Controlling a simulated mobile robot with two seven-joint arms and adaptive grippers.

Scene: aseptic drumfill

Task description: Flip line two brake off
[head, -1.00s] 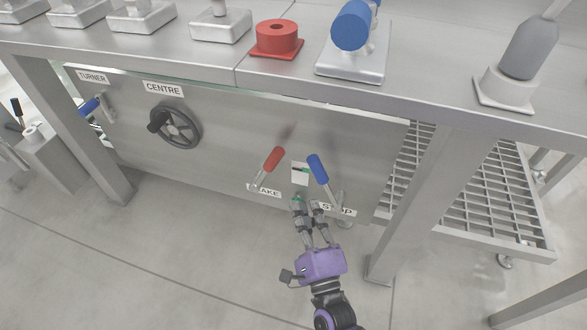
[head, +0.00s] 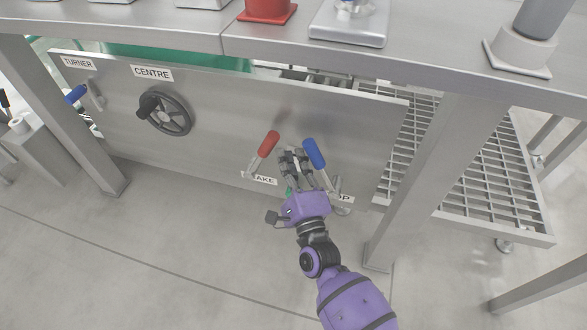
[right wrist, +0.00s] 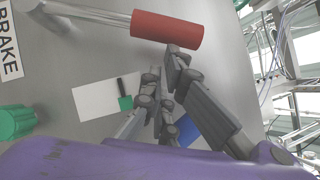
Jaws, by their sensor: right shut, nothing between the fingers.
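The red-handled brake lever (head: 268,144) is on the steel front panel, above the BRAKE label (head: 262,179), tilted up and to the right. In the right wrist view the red handle (right wrist: 167,28) lies across the top, just beyond my fingertips, and the label (right wrist: 8,45) is at the left edge. My right gripper (head: 291,153) is shut and empty, between the red handle and the blue-handled lever (head: 314,153). The blue handle (right wrist: 186,130) is partly hidden behind my fingers in the right wrist view. I cannot tell whether they touch the red handle. My left gripper is not in view.
A white card with a green mark (right wrist: 105,97) is on the panel behind my fingers. A black handwheel (head: 168,113) and a smaller blue lever (head: 77,94) are further left. A table leg (head: 420,180) and grating (head: 490,180) stand right.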

